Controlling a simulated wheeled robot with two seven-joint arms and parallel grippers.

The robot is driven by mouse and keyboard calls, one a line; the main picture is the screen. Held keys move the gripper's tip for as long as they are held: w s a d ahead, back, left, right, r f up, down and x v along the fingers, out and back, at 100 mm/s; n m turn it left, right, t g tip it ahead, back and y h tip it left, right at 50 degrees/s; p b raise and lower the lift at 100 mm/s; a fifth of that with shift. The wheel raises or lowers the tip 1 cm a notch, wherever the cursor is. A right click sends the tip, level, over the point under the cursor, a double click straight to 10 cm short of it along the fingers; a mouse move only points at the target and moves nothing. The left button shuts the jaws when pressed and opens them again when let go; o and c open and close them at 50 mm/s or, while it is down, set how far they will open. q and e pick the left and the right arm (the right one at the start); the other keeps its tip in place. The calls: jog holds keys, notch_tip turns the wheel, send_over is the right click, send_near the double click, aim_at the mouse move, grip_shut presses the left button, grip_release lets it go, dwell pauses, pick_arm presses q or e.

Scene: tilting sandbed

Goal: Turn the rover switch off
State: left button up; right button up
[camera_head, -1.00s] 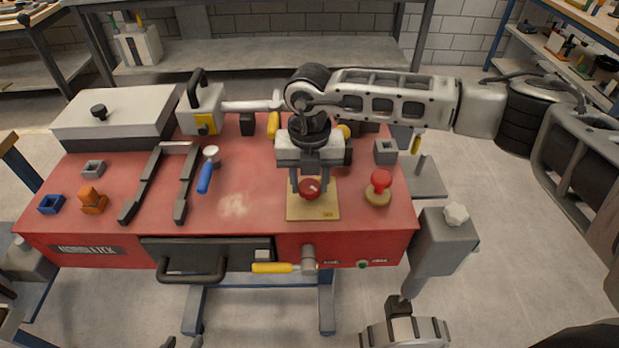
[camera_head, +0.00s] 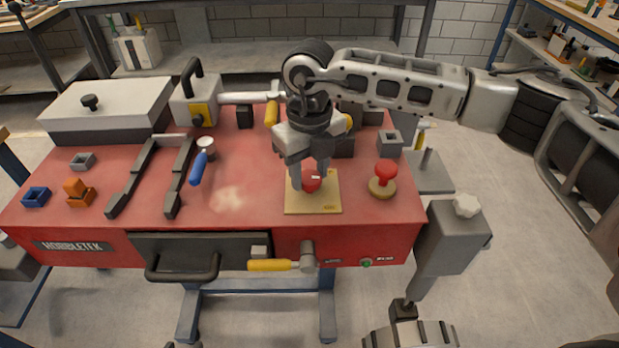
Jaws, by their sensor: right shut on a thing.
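The rover switch appears to be the round red knob (camera_head: 312,186) on a tan square plate (camera_head: 325,204) at the front right of the red bench top. A small white mark shows on the knob. My right gripper (camera_head: 309,180) points down from above and is shut on the knob, one finger on its left and one at its right rear. The fingers hide part of the knob. The plate's small lettering is too small to read. My left gripper is not in view.
A red ball-topped knob (camera_head: 385,174) stands close to the right of the plate. A yellow-handled lever (camera_head: 270,265) sits on the front face below. Behind are a grey valve-like box (camera_head: 197,103) and a lidded box (camera_head: 108,108).

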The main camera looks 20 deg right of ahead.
jog(key=n+b, duration=0.3)
jog(key=n, duration=0.1)
jog(key=shift+f+n, duration=0.15)
jog(key=shift+n, duration=0.15)
jog(key=n+b, duration=0.1)
jog(key=n, duration=0.1)
jog(key=shift+n+b, duration=0.3)
jog(key=shift+b, duration=0.1)
jog(key=n+b, duration=0.1)
jog(key=n, duration=0.1)
jog(key=shift+n, duration=0.4)
pick_arm(q)
jog(key=shift+w+d+f+n+t+h+b, duration=0.15)
jog(key=shift+d+f+n+t+h+b, duration=0.1)
jog(key=shift+f, duration=0.3)
jog(key=shift+w+d+f+n+t+h+b, duration=0.15)
jog(key=shift+d+f+t+b, duration=0.1)
jog(key=shift+f, duration=0.3)
pick_arm(e)
jog(key=shift+n, duration=0.6)
jog(key=shift+r, duration=0.2)
pick_arm(q)
jog(key=shift+f, duration=0.1)
pick_arm(e)
jog(key=o, duration=1)
jog(key=shift+c, duration=0.2)
